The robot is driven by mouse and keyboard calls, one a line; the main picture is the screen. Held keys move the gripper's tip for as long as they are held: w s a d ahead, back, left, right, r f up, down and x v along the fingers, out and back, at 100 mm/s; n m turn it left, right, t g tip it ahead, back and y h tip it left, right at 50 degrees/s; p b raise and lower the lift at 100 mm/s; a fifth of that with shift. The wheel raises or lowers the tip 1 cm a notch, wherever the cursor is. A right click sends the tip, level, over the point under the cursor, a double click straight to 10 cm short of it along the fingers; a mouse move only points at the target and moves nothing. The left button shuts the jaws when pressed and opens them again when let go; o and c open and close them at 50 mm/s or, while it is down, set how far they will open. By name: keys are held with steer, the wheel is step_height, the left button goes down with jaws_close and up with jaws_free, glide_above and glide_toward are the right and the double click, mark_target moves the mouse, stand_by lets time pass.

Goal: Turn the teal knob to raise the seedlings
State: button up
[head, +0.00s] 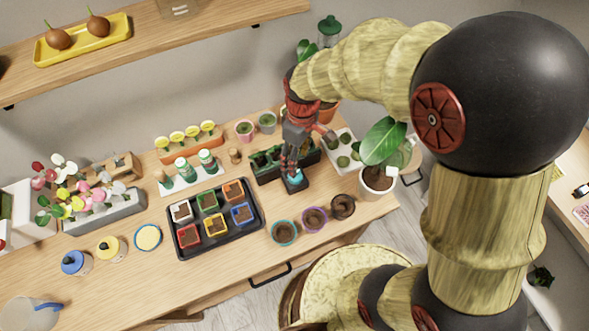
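The teal knob (296,183) is on a dark base near the right part of the wooden counter. My gripper (292,172) points down right above it and covers part of it. I cannot tell whether the fingers touch the knob or how far apart they are. A dark green trough with seedlings (267,171) stands just left of and behind the knob, partly hidden by my gripper.
A black tray (178,243) with several coloured pots lies to the left. Teal (284,233), purple (314,219) and dark brown (343,206) rings or pots stand in front. A potted plant (378,180) is at the right. My arm reaches in from the right.

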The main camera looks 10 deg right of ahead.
steer(key=shift+s+a+f+b, duration=0.15)
steer(key=shift+f+b, duration=0.25)
steer(key=shift+f, duration=1.55)
steer(key=shift+s+a+f+b, duration=0.1)
steer(key=shift+f+b, duration=0.3)
steer(key=shift+f, duration=1.55)
steer(key=c, duration=0.3)
steer(key=c, duration=0.7)
steer(key=shift+c, duration=0.7)
steer(key=shift+r+m+p, duration=0.1)
steer(key=shift+m+p, duration=0.55)
steer(key=shift+m, duration=0.55)
steer(key=shift+m+p, duration=0.3)
steer(key=shift+m, duration=0.7)
steer(key=o, duration=1.1)
steer(key=shift+c, duration=0.2)
